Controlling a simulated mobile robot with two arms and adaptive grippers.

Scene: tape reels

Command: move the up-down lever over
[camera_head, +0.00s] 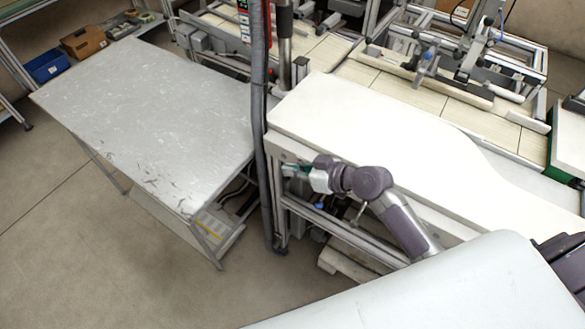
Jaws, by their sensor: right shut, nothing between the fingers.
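My right gripper (290,171) is at the front side of the white-topped bench, just below the left front corner of its top. Its fingers point left and are shut, with nothing seen held. The fingertips are small and dark against the metal frame under the bench top. I cannot make out the up-down lever; it may be hidden by the gripper or too small to tell. Whether the fingertips touch anything there cannot be told. My left gripper is not in view.
The white bench top (380,128) is bare. A grey post with cables (259,130) stands left of the gripper. A scuffed grey table (150,105) fills the left, with a blue bin (47,67) and a cardboard box (84,42) behind it. Front-left floor is clear.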

